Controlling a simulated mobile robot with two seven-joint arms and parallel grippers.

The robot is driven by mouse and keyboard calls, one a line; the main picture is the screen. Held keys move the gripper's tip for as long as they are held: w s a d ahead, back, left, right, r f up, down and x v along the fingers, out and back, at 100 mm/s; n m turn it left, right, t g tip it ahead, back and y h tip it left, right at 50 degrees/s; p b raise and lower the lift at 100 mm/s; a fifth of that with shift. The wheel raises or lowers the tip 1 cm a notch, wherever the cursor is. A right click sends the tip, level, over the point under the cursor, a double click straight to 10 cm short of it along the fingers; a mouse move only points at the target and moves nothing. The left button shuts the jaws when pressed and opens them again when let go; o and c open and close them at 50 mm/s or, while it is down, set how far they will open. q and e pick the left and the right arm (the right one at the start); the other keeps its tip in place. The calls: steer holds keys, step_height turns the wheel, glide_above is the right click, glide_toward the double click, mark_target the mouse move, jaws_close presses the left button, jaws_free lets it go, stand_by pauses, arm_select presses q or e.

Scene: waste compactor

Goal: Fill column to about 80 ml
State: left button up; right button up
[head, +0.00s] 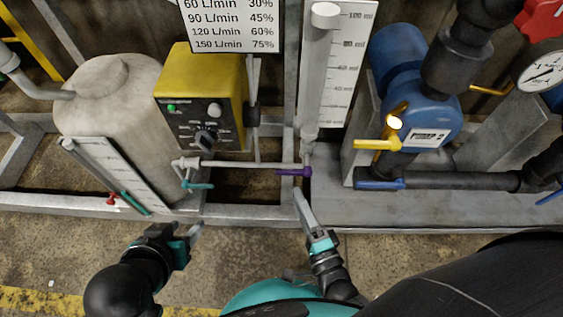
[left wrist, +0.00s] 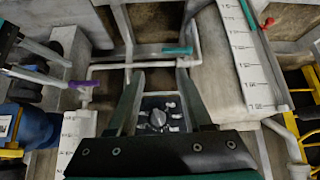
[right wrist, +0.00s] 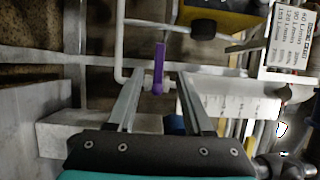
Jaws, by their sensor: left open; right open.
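The column is a pale upright tube (head: 316,75) beside a white ml scale (head: 345,65) marked up to 100. No liquid level can be made out in it. A purple valve handle (head: 294,172) sits at the tube's foot, lying along the pipe. A teal valve handle (head: 198,185) sits at the pipe's left end. My right gripper (head: 303,200) is open just below the purple handle; in the right wrist view this handle (right wrist: 159,68) shows between the fingertips, apparently untouched. My left gripper (head: 194,236) is open and empty below the teal handle, which the left wrist view also shows (left wrist: 177,51).
A yellow control box (head: 200,85) with a dial stands between the beige tank (head: 115,110) and the column. A blue pump (head: 400,95) with yellow and blue handles is on the right. A grey frame rail (head: 250,212) runs along the front.

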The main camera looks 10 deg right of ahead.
mark_target(285, 170)
steer(key=w, duration=0.2)
steer(key=w+b, duration=0.1)
steer(key=w, duration=0.1)
steer(key=shift+w+a, duration=0.1)
steer(key=shift+a, duration=0.15)
steer(key=shift+w+a+f+b, duration=0.1)
steer(key=shift+w+b, duration=0.35)
steer(key=shift+w, duration=0.8)
steer(key=shift+w+a+b, duration=0.2)
steer(key=shift+w+b, duration=0.35)
steer(key=shift+w, duration=0.95)
arm_select(q)
steer(key=w+d+r+t+h, duration=0.2)
steer(key=d+t+h, duration=0.1)
steer(key=d+t, duration=0.3)
steer(key=shift+w+d+t+h+b, duration=0.3)
steer(key=shift+w+d+t, duration=0.1)
steer(key=shift+d, duration=0.1)
arm_select(e)
steer(key=shift+w+a, duration=0.1)
steer(key=shift+w, duration=0.85)
steer(key=shift+c, duration=0.3)
jaws_close()
